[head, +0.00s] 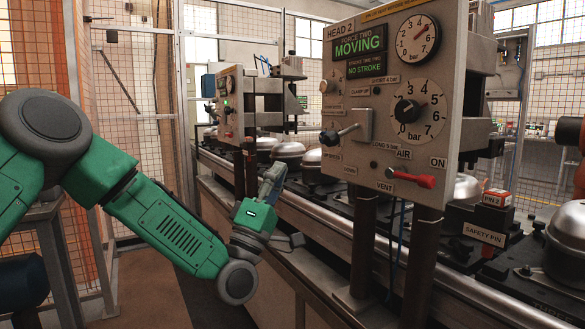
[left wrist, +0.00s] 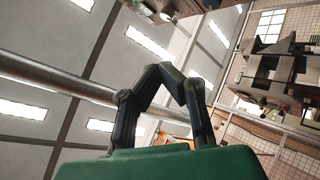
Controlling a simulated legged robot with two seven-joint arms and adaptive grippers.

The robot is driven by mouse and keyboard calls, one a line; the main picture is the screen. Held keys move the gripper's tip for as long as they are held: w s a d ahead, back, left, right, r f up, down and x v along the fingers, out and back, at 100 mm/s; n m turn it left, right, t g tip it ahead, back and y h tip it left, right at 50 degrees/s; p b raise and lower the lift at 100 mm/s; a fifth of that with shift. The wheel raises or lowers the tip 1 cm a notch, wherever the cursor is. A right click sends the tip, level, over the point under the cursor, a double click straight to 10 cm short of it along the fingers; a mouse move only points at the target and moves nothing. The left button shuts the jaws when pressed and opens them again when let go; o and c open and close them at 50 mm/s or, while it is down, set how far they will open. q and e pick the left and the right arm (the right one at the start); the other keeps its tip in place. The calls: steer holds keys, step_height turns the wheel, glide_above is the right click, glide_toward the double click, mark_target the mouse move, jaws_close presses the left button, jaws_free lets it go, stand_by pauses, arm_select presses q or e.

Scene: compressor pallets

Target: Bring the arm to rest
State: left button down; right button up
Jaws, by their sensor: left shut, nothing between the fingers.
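My left arm is green with dark grey joints and reaches in from the left in the head view. My left gripper (head: 272,180) points up in front of the pallet line, left of the near control panel (head: 388,95). In the left wrist view my left gripper (left wrist: 174,80) has its dark fingers bent together, shut with nothing between them. My right gripper does not show in either view.
The near panel has gauges, a lever (head: 340,134) and a red vent handle (head: 412,178). A second panel (head: 229,104) stands further back. A conveyor rail (head: 330,240) runs along the line. A safety pin block (head: 484,233) sits at right. Mesh fencing (head: 130,80) stands behind my arm.

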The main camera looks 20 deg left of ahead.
arm_select(q)
steer(key=d+f+m+g+h+p, duration=0.1)
steer(key=d+f+m+g, duration=0.4)
steer(key=f, duration=0.6)
steer(key=s+f+m+g+y+p, duration=0.1)
steer(key=s+f+g, duration=0.4)
steer(key=f, duration=0.7)
steer(key=s+f+m+g+y+p, duration=0.15)
steer(key=s+f+g, duration=0.25)
steer(key=f, duration=0.8)
steer(key=s+a+f+m+g+y, duration=0.25)
steer(key=s+f+g, duration=0.45)
steer(key=s+f, duration=0.6)
steer(key=s+a+m+g+y+p, duration=0.1)
steer(key=s+a+g, duration=0.4)
steer(key=s, duration=1.2)
steer(key=shift+a+f+m+y, duration=0.3)
steer(key=shift+f+m+y, duration=0.05)
steer(key=shift+m+y, duration=0.4)
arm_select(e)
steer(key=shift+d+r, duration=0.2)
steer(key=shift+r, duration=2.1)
